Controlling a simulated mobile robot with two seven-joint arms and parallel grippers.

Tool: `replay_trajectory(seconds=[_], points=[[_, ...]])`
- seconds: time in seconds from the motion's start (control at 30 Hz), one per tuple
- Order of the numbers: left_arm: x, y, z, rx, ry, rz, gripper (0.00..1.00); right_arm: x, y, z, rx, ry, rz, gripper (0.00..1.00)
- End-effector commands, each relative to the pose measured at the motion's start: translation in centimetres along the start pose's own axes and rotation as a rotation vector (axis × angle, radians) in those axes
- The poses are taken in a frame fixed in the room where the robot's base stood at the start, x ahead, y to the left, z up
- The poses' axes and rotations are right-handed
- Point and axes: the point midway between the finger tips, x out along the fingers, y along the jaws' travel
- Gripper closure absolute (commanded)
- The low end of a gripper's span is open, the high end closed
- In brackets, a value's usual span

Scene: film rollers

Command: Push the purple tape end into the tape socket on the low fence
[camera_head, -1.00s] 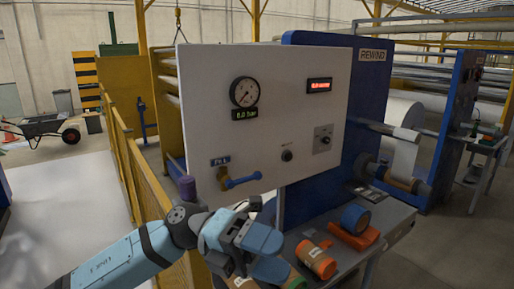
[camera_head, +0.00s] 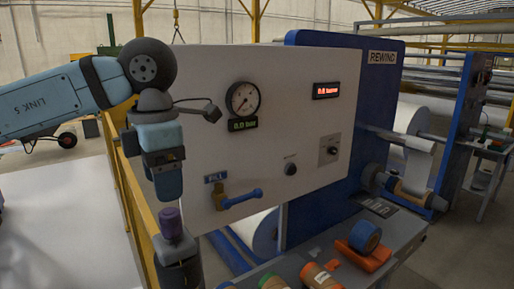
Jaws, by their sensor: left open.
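The purple tape end (camera_head: 171,223) is a short, upright purple cylinder at the near end of the low yellow fence (camera_head: 137,205). It stands on top of a dark holder (camera_head: 177,252), which looks like the tape socket; I cannot tell how deep it sits. My left gripper (camera_head: 168,197) points down just above the purple end, with a small gap seeming to lie between them. It is open and holds nothing visible. The right gripper is not in view.
A white panel (camera_head: 300,160) with a gauge (camera_head: 243,99) and a blue-handled valve (camera_head: 240,198) stands close to the right.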

Motion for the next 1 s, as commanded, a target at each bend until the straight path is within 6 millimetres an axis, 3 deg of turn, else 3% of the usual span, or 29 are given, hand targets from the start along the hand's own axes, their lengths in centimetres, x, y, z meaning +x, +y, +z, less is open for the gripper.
replay_trajectory(seconds=[0.1,0.47,0.77,0.83,1.0], points=[[0.0,0.0,0.0,0.001,0.000,-0.002,0.36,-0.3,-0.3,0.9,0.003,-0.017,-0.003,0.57],[1.5,0.0,0.0,0.001,0.000,-0.003,0.36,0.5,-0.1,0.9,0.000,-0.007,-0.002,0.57],[5.5,-0.1,0.0,0.002,0.000,-0.004,0.36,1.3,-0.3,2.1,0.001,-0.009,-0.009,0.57],[7.1,-0.1,0.1,0.002,-0.001,-0.005,0.36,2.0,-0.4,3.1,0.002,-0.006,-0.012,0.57],[8.8,-0.1,0.1,0.002,-0.001,-0.004,0.36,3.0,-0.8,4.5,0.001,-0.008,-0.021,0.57]])
